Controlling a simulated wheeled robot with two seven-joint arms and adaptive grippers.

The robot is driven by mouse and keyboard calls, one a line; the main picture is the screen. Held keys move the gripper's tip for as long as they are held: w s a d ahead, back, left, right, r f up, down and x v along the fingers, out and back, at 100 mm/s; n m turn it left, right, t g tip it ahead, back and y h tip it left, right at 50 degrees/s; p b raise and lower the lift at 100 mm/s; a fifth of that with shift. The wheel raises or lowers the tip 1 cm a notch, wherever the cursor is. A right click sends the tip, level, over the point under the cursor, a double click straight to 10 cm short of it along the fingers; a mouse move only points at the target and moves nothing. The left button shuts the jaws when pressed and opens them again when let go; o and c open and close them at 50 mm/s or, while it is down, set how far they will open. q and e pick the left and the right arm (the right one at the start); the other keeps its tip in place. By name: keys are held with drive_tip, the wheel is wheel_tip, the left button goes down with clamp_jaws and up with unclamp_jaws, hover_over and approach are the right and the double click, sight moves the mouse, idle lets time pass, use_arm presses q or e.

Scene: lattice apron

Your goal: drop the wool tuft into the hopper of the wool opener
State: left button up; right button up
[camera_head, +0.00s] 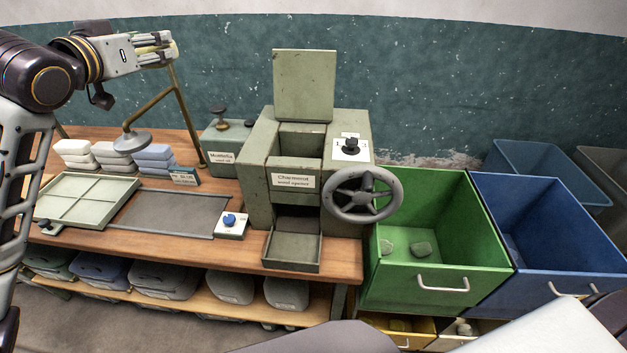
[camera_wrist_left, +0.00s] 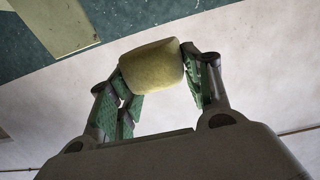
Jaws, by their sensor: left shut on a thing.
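My left gripper (camera_head: 163,50) is raised at the upper left of the head view, high above the bench. In the left wrist view its fingers (camera_wrist_left: 158,85) are shut on the pale yellowish wool tuft (camera_wrist_left: 152,66). The green-grey wool opener (camera_head: 258,170) stands on the bench in the middle of the head view, right of and below the gripper. Its lid (camera_head: 303,85) stands upright, and the hopper (camera_head: 301,140) is open at the top. A handwheel (camera_head: 362,194) is on its right front, and an open tray (camera_head: 291,250) is at its lower front. My right gripper is not seen.
A lamp on a brass arm (camera_head: 180,95) rises near the gripper. Stacked wool blocks (camera_head: 115,155), a panel (camera_head: 90,198) and a blue-knob box (camera_head: 231,224) are on the bench's left. A green bin (camera_head: 440,255) and a blue bin (camera_head: 545,240) stand right.

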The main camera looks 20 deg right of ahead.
use_arm(q)
drive_tip(key=shift+w+d+m+g+h, duration=0.15)
drive_tip(key=shift+d+m+g+h, duration=0.2)
drive_tip(key=shift+d+h, duration=0.2)
drive_tip(key=s+d+f+m+g+h, duration=0.3)
drive_tip(key=d+f, duration=0.2)
drive_tip(key=f, duration=0.1)
drive_tip(key=s+d+f+m+g+h, duration=0.3)
drive_tip(key=d+f+m+g+h, duration=0.1)
drive_tip(key=f, duration=0.3)
drive_tip(key=shift+s+d+f, duration=0.25)
drive_tip(key=shift+s+d, duration=0.15)
drive_tip(key=shift+d, duration=0.35)
drive_tip(key=shift+m+g, duration=0.25)
drive_tip(key=shift+m, duration=0.1)
